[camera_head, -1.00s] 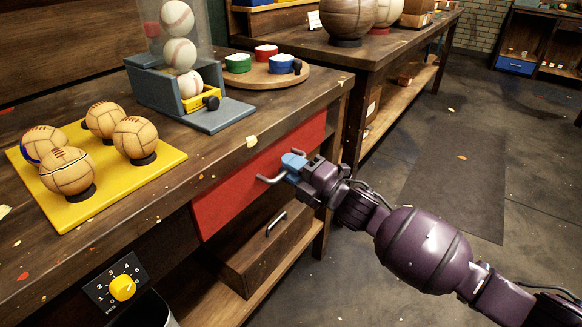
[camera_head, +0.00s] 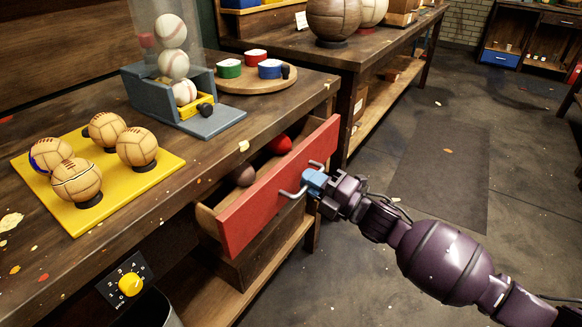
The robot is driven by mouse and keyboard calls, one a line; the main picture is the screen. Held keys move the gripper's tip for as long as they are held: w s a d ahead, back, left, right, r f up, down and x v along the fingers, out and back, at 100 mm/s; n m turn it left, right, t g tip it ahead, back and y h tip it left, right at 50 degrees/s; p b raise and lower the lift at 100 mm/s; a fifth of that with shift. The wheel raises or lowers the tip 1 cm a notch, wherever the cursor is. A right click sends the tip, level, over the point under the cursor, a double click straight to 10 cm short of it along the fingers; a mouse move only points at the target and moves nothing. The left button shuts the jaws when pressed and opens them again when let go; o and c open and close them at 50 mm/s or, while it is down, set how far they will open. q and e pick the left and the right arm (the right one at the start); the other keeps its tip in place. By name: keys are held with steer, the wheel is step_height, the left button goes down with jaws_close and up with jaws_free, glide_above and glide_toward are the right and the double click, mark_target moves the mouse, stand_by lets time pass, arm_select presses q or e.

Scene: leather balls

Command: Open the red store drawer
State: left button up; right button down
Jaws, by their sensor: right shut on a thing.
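The red store drawer (camera_head: 262,209) under the near workbench stands partly open, its red front pulled out from the bench. Inside it I see a brown ball (camera_head: 243,175) and a red thing (camera_head: 280,144); the rest of the inside is hidden by the front and the bench top. My right gripper (camera_head: 314,182) is shut on the drawer's metal handle (camera_head: 289,194), in front of the red face. My left gripper is not in view.
The workbench top holds a yellow board (camera_head: 155,176) with several leather balls, a grey ball dispenser (camera_head: 217,121) and a round wooden tray (camera_head: 258,86) with coloured tins. A dial panel (camera_head: 127,283) is at lower left. Open floor (camera_head: 430,190) lies to the right.

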arm_select(q)
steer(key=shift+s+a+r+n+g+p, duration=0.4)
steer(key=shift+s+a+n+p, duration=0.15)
steer(key=shift+p, duration=1.55)
arm_select(e)
steer(key=r+v, duration=0.3)
steer(key=v, duration=1.5)
steer(key=shift+s+d+r, duration=0.2)
steer(key=shift+d, duration=0.05)
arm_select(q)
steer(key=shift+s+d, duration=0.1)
arm_select(e)
steer(key=c, duration=1.2)
jaws_free()
arm_select(q)
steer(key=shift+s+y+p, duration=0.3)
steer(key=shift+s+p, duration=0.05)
steer(key=shift+p, duration=0.1)
arm_select(e)
steer(key=v, duration=1)
steer(key=shift+s+d, duration=0.25)
steer(key=shift+d, duration=0.05)
